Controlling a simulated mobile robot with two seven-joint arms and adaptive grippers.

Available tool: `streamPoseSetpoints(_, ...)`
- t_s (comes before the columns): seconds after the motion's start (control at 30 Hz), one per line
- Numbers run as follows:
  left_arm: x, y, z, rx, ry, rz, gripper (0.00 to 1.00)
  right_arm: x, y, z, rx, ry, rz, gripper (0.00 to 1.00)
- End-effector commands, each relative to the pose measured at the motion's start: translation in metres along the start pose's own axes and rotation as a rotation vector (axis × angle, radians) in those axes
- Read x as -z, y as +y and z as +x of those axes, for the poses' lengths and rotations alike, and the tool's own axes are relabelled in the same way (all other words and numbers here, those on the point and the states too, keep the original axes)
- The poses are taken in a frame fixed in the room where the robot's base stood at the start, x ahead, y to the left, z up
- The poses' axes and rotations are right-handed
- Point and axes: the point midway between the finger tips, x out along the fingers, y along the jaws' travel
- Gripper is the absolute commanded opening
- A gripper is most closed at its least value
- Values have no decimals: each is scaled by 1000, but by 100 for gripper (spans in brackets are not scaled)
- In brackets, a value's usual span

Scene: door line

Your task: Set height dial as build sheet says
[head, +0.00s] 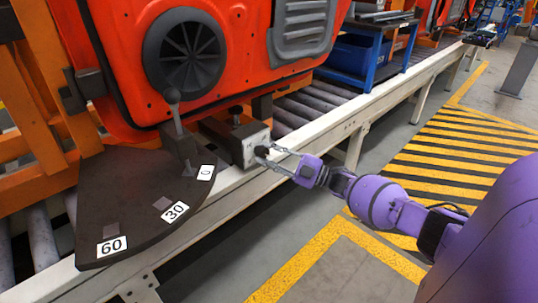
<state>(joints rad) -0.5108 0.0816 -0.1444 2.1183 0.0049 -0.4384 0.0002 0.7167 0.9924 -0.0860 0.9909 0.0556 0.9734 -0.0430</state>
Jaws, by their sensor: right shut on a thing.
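The height dial appears as a small dark knob (261,151) on the white face (249,140) of a box beside the conveyor rail. My purple right gripper (268,154) reaches in from the right, with its thin grey fingers closed around the knob. The fingers and knob cover part of the face, and its markings are too small to read. I see no build sheet that I can make out. My left gripper is not in view.
A dark plate (135,207) marked 0, 30 and 60 lies left of the dial, with an upright grey lever (175,115) near the 0. An orange door (240,45) stands behind. The white conveyor rail (370,108) runs to the back right; striped floor (465,150) is clear.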

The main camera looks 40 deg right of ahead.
Motion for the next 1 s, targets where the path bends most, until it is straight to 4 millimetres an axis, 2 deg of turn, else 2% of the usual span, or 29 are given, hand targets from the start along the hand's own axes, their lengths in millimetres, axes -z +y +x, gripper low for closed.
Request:
streamPoseSetpoints(0.03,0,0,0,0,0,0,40,1,9,2,-13,1,-4,29)
streamPoseSetpoints(0.13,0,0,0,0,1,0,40,1,9,2,-12,1,-5,42)
streamPoseSetpoints(0.47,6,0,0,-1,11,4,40,0,4,0,-5,1,-3,42)
streamPoseSetpoints(0.57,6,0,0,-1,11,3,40,0,3,-6,-4,-1,-2,42)
streamPoseSetpoints(0.67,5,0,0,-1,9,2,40,-1,3,-20,-3,-2,-2,42)
streamPoseSetpoints(1.0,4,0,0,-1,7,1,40,-1,4,-90,-5,-2,-2,42)
